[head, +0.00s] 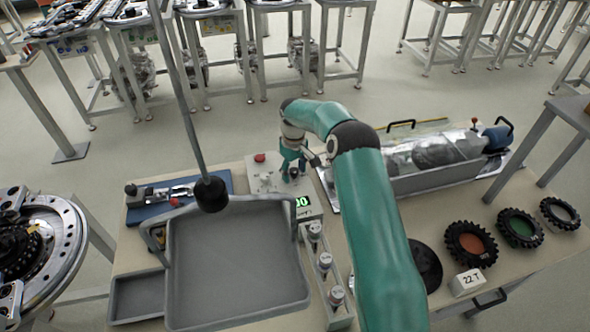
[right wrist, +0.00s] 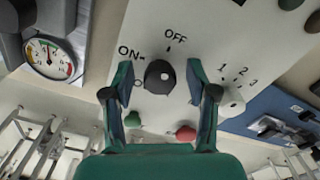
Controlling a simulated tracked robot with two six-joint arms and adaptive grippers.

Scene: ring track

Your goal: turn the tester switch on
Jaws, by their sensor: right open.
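The tester (head: 262,178) is a pale box on the bench in the head view, with a red button on top and a lit green display. In the right wrist view its panel (right wrist: 205,48) fills the middle. The switch (right wrist: 160,77) is a round black knob with a pale mark, beside the labels ON and OFF; I cannot tell which label it points to. My right gripper (right wrist: 160,70) is open, one finger on each side of the knob; contact is not clear. In the head view my right gripper (head: 293,163) is over the tester and hides the knob. My left gripper is not in view.
A green button (right wrist: 132,119) and a red button (right wrist: 186,132) sit near my fingers, and a 1-2-3 selector (right wrist: 231,101) is to the right. A grey tray (head: 235,313) stands in front of the tester. A long metal trough (head: 437,180) lies to its right.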

